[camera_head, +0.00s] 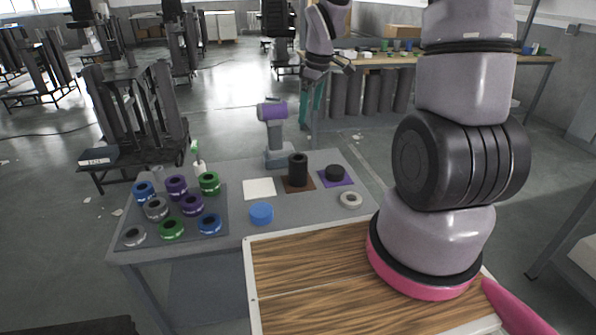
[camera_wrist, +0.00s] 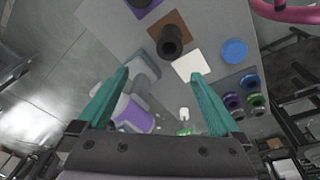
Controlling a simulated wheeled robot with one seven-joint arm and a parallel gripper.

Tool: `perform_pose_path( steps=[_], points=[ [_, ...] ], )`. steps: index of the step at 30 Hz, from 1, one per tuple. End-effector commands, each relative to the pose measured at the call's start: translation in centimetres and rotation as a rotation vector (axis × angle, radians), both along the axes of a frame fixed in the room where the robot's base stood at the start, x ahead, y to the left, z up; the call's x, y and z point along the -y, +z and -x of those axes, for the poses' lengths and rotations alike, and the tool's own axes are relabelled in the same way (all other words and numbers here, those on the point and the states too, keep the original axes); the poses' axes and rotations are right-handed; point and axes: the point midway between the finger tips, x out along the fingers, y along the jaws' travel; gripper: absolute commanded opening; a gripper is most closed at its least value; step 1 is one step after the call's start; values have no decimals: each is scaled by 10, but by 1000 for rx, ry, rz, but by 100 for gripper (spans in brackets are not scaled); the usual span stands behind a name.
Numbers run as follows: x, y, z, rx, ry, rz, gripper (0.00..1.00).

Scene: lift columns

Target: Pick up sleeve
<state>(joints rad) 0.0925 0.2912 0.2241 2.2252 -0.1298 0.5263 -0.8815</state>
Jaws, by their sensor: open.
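A tall black hollow cylinder (camera_head: 298,169), which looks like a sleeve, stands upright on a brown square (camera_head: 290,187) on the grey table. It also shows in the wrist view (camera_wrist: 171,42), with its open top facing the camera. A purple cylinder (camera_head: 275,111) sits on top of a grey stand (camera_head: 275,138); it also shows in the wrist view (camera_wrist: 134,113). No label tells which one is the sleeve. My gripper (camera_wrist: 160,73) has two teal fingers spread wide, with nothing held between them. The black cylinder is beyond the fingertips in the wrist view.
A dark mat (camera_head: 224,221) holds several coloured rings. A wooden-topped surface (camera_head: 320,285) is in front.

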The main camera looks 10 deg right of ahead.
Motion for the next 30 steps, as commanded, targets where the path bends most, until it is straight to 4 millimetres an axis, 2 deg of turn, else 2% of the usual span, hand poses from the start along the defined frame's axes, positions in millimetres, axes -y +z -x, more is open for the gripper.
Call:
perform_pose_path(
  steps=[1,3,7,12,21,26,30],
  points=[
    [-4,-24,-4,-28,60,-1,100],
    [-9,-50,-9,-46,146,-3,100],
    [-18,-85,-13,-67,261,-10,100],
    [-23,-107,-14,-77,322,-16,100],
    [-29,-151,-17,-77,323,-16,100],
    [-30,-161,-17,-76,323,-16,100],
    [-32,-180,-14,-78,322,-16,100]
  ],
)
